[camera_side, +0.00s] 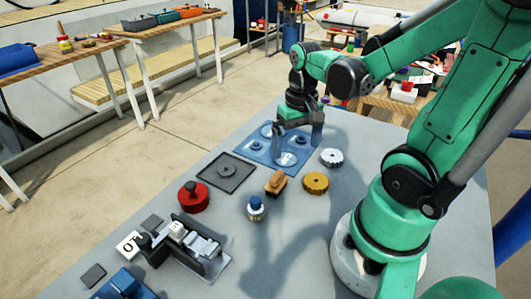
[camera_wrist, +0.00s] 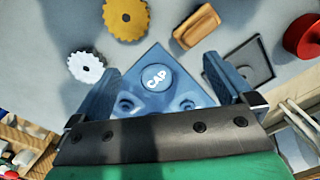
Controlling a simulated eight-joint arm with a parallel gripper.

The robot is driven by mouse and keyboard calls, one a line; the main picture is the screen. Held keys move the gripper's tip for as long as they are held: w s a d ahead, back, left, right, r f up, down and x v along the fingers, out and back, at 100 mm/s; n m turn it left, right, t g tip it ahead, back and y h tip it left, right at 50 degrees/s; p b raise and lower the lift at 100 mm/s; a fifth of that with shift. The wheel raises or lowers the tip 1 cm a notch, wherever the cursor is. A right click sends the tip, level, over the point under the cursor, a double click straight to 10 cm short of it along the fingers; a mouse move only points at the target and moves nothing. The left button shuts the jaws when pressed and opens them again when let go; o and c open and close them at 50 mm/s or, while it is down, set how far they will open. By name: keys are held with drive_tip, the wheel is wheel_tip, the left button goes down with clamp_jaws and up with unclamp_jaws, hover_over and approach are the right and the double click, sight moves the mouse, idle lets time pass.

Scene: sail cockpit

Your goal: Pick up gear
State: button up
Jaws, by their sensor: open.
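Two gears lie flat on the grey table. The golden-yellow gear (camera_side: 315,183) is also at the top left of the wrist view (camera_wrist: 126,18). The silvery-white gear (camera_side: 332,157) lies just behind it and also shows in the wrist view (camera_wrist: 86,67). My gripper (camera_side: 297,145) points down over the blue plate (camera_side: 262,162), to the left of the white gear. It is open with nothing held, and its two blue fingers also show in the wrist view (camera_wrist: 160,78). The round piece marked CAP (camera_wrist: 157,78) on the plate shows between the fingers.
A dark square plate (camera_side: 228,171) lies left of the blue plate. A grey clamp-like device (camera_side: 205,245) stands at front left.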

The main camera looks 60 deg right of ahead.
sight(315, 179)
drive_tip(key=s, duration=0.1)
drive_tip(key=s+d+f+m+g+y, duration=0.1)
drive_tip(key=s+d+m+g, duration=0.1)
drive_tip(key=shift+s+f+y, duration=0.15)
drive_tip(key=shift+f+y, duration=0.25)
drive_tip(key=shift+x, duration=2.75)
drive_tip(key=shift+s, duration=0.1)
drive_tip(key=c, duration=1.4)
drive_tip(key=shift+o, duration=0.2)
